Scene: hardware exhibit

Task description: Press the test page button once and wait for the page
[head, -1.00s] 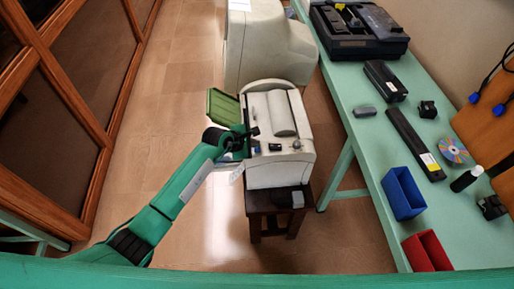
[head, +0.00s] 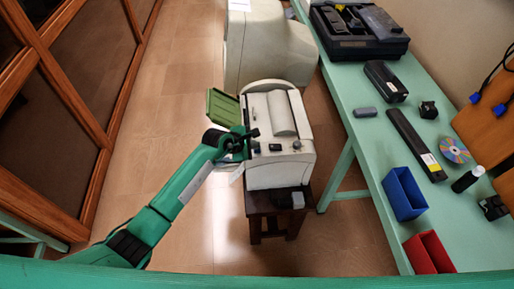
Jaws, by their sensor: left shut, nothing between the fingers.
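The white printer (head: 285,169) stands on a small dark stool (head: 265,204) in the middle of the head view. Small dark controls (head: 275,147) and a knob (head: 297,144) show on its top front edge; I cannot tell which is the test page button. My left gripper (head: 254,133) is shut and empty, at the left side of the printer's top, close to the controls. Whether it touches one I cannot tell. A green flap (head: 222,107) stands open at the printer's left. A white sheet-like piece (head: 236,172) shows below the gripper, partly hidden by my arm. My right gripper is out of view.
A larger beige machine (head: 268,50) stands behind the printer. A green table (head: 350,95) on the right holds a blue bin (head: 404,194), a red bin (head: 429,254), a disc (head: 454,151) and black devices. A wood-framed glass partition (head: 75,75) is at left. Floor between is clear.

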